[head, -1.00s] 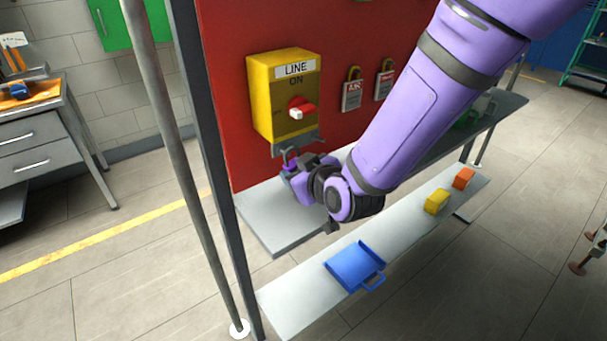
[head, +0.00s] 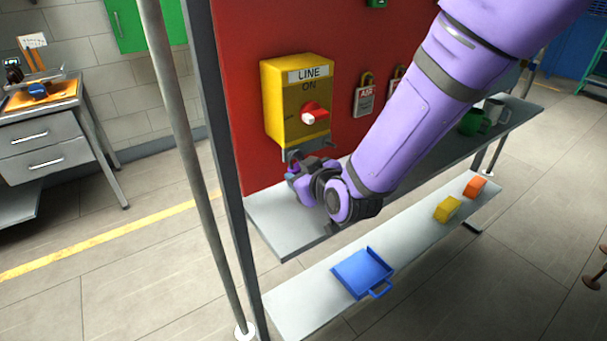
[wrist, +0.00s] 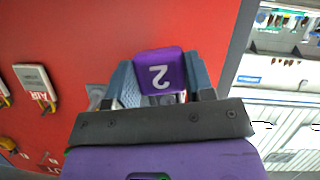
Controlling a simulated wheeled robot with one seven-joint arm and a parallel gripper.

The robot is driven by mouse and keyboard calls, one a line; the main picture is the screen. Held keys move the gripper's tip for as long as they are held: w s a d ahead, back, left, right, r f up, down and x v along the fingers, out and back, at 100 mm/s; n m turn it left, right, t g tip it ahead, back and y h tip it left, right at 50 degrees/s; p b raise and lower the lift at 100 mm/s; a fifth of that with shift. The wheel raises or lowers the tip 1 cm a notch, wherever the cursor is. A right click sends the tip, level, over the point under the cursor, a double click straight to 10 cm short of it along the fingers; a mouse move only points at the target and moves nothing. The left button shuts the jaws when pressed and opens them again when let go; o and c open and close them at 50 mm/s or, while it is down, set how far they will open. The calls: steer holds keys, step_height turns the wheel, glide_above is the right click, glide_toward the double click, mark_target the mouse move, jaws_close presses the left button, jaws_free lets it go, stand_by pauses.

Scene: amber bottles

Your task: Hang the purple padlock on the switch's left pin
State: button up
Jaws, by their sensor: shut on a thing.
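The yellow switch box (head: 298,105), with a red knob and a "LINE ON" label, is mounted on a red board. A grey bracket (head: 318,146) sticks out under it; its separate pins cannot be made out. My gripper (head: 297,171) is just below the bracket, shut on the purple padlock. In the wrist view the padlock (wrist: 160,75), marked "2" and seen upside down, sits between the two blue-grey fingers. Its shackle is hidden there. In the head view the padlock is small and partly covered, close under the bracket's left side; I cannot tell whether they touch.
Tagged padlocks (head: 365,95) hang on the board to the right of the switch. A grey shelf (head: 282,228) is below my gripper. A lower shelf (head: 300,303) holds a blue tray (head: 362,272), a yellow block (head: 447,208) and an orange block (head: 475,187). A post (head: 181,140) stands left.

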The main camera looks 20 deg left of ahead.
steer(key=o, duration=1)
